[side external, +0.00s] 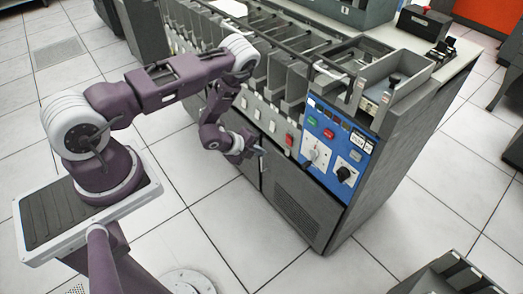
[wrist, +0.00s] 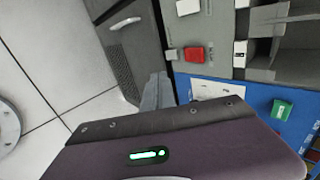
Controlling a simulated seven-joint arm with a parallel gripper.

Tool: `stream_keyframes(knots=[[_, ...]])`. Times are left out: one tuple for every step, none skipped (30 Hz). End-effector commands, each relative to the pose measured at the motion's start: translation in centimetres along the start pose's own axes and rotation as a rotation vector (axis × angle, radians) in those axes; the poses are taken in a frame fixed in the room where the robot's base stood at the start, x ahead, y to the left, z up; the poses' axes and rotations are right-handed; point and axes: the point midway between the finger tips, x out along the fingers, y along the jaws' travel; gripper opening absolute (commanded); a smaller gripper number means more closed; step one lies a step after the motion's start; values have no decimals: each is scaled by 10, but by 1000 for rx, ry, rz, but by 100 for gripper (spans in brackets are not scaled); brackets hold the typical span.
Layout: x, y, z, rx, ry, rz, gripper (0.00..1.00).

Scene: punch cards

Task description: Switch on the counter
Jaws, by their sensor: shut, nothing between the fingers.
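The blue control panel (side external: 330,166) is on the right end of the grey machine's front. A small white display with dark marks (side external: 361,142) at its upper right looks like a counter; its digits are too small to read. The panel has a green button (side external: 311,121), a red button (side external: 328,134), a white dial (side external: 315,155) and a black knob (side external: 345,174). The wrist view also shows the green button (wrist: 282,108). My gripper (side external: 263,158) is shut and empty, in front of the machine's lower doors, left of the panel. Its fingers (wrist: 157,92) show in the wrist view.
A red switch (side external: 289,141) sits left of the blue panel, also in the wrist view (wrist: 194,54). Card pockets (side external: 265,72) line the machine's top. A grey tray (side external: 388,84) is above the panel. The tiled floor (side external: 200,225) before the machine is clear.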

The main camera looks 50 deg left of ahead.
Motion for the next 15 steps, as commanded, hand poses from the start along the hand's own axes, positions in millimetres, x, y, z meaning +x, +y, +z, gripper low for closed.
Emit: stream_keyframes(knots=[[4, 8, -1, 2, 1, 4, 0], [6, 10, -1, 2, 1, 4, 0], [6, 9, -1, 1, 1, 2, 0], [6, 9, -1, 0, 0, 2, 0], [6, 9, -1, 0, 0, 2, 0], [6, 9, -1, 0, 0, 2, 0], [6, 9, -1, 0, 0, 2, 0], [6, 9, -1, 0, 0, 2, 0], [7, 9, -1, 0, 1, 1, 0], [9, 9, -1, 0, 1, 1, 0], [11, 8, -1, 0, 1, 0, 0], [16, 9, -1, 1, 1, 0, 0], [21, 8, -1, 1, 2, 0, 0], [27, 9, -1, 0, 2, 0, 0], [35, 8, -1, 0, 3, -1, 0]])
